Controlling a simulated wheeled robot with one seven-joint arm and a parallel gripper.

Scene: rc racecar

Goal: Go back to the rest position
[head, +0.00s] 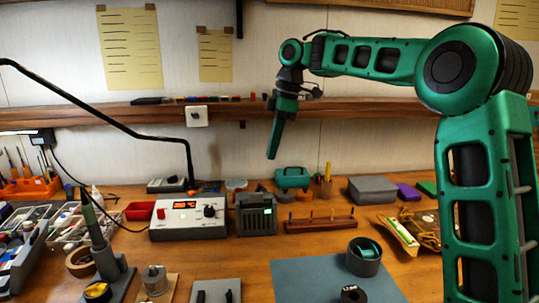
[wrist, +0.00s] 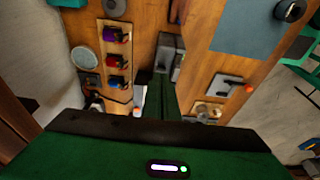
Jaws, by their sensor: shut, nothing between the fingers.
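My green arm rises at the right of the head view, bends at a large elbow and reaches left across the picture. My gripper (head: 273,153) hangs from its end, pointing down and slightly left, in front of the back wall and shelf and above the bench items. Its fingers look closed together, with nothing held. In the wrist view my gripper (wrist: 158,82) shows as two long green fingers side by side, with the bench beyond them. The gripper looks clear of everything around it.
The wooden workbench (head: 240,262) holds a white control box (head: 188,219), a dark grey box (head: 256,215), a small green toolbox (head: 292,178) and a grey box (head: 372,190). A blue-grey mat (head: 310,280) lies at the front. A wall shelf (head: 350,108) runs behind my gripper.

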